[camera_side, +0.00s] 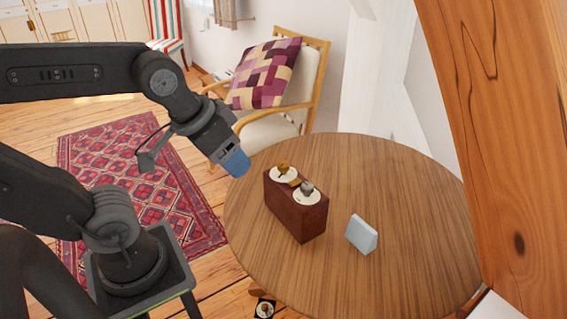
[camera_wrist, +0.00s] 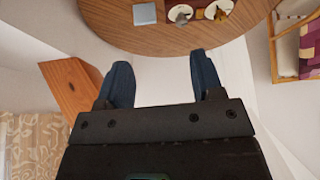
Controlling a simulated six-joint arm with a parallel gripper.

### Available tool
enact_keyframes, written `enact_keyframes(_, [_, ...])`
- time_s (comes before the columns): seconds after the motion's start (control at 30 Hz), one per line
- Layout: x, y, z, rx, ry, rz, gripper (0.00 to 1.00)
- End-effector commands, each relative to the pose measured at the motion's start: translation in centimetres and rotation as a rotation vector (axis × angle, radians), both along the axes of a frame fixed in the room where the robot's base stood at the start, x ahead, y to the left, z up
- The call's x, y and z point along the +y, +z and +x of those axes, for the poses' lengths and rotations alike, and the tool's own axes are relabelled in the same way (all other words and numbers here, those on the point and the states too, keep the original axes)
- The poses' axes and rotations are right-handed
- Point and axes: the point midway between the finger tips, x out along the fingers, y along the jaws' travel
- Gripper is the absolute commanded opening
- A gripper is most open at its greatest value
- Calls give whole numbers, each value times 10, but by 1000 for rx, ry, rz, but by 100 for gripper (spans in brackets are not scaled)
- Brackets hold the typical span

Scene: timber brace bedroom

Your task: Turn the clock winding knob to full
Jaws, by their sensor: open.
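A dark red-brown wooden box (camera_side: 297,221) stands on the round table. Its top carries two white dials, one with a brass-coloured knob (camera_side: 283,169) and one with a grey knob (camera_side: 307,187). A small brass-coloured piece lies between them. Which knob is the clock winding knob cannot be told. My gripper (camera_side: 237,163), with blue fingers, is in the air left of the box, apart from it. In the wrist view my gripper (camera_wrist: 159,60) is open with nothing between its fingers. The white dials (camera_wrist: 178,14) show beyond the fingers at the top edge, partly cut off.
A pale blue wedge-shaped block (camera_side: 361,234) stands on the table (camera_side: 400,200) right of the box. A timber brace (camera_side: 505,120) rises at the right. A cushioned chair (camera_side: 280,95) stands behind the table. The right part of the tabletop is clear.

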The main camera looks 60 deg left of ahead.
Motion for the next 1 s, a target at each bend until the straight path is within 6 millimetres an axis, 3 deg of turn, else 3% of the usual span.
enact_keyframes(0.17, [17, 10, 42, 85, 319, -120, 61])
enact_keyframes(0.33, [48, 10, 100, 175, 767, -262, 61])
enact_keyframes(0.6, [114, -25, 181, 276, 1488, -421, 61])
enact_keyframes(0.8, [151, -56, 213, 299, 1851, -470, 61])
enact_keyframes(1.0, [162, -69, 221, 302, 1964, -482, 61])
